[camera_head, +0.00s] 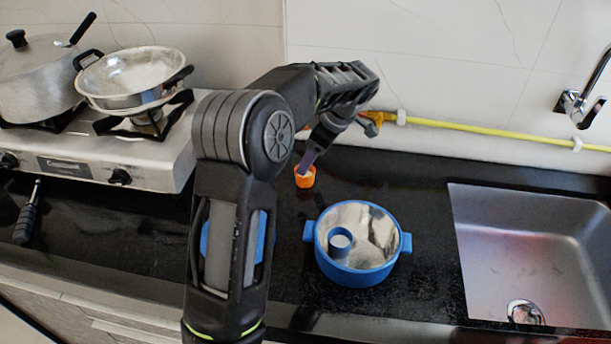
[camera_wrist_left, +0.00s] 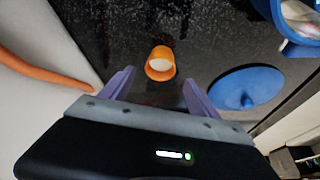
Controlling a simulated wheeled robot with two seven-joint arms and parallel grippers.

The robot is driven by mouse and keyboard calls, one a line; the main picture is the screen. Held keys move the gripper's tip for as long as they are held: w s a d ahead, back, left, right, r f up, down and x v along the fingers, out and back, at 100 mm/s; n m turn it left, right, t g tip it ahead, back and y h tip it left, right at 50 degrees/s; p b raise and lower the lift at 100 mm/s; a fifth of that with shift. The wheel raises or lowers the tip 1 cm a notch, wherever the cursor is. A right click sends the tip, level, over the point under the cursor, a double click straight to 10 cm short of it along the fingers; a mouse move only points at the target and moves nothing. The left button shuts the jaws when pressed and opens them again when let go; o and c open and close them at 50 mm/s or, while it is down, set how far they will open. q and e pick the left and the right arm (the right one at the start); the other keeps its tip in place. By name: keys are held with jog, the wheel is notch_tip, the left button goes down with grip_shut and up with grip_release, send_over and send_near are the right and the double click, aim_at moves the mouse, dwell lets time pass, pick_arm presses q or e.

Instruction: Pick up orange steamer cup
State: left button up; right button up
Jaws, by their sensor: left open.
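The orange steamer cup (camera_head: 305,178) is a small cup standing on the black counter, left of the blue pot. In the left wrist view the cup (camera_wrist_left: 160,71) lies just beyond the fingertips, centred between them, with its pale inside showing. My left gripper (camera_head: 309,160) is above and close to the cup in the head view. In the wrist view its two purple fingers (camera_wrist_left: 160,84) are apart with nothing between them. I cannot tell from these views whether a finger touches the cup. My right gripper is not in view.
A blue-handled pot (camera_head: 362,277) holding a small blue cup (camera_head: 340,238) stands right of the orange cup. A blue lid (camera_wrist_left: 245,90) lies nearby, partly hidden by my arm. The stove (camera_head: 160,160) is left, the sink (camera_head: 530,235) right, and a yellow hose (camera_head: 470,129) runs behind.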

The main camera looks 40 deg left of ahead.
pick_arm(q)
jog(key=shift+a+f, duration=0.25)
jog(key=shift+f, duration=0.4)
jog(key=shift+a+f, duration=0.1)
jog(key=shift+f, duration=0.2)
jog(key=shift+s, duration=0.1)
jog(key=shift+f, duration=0.1)
jog(key=p+x, duration=0.1)
jog(key=x, duration=0.4)
jog(key=shift+f, duration=0.15)
jog(key=c, duration=1.4)
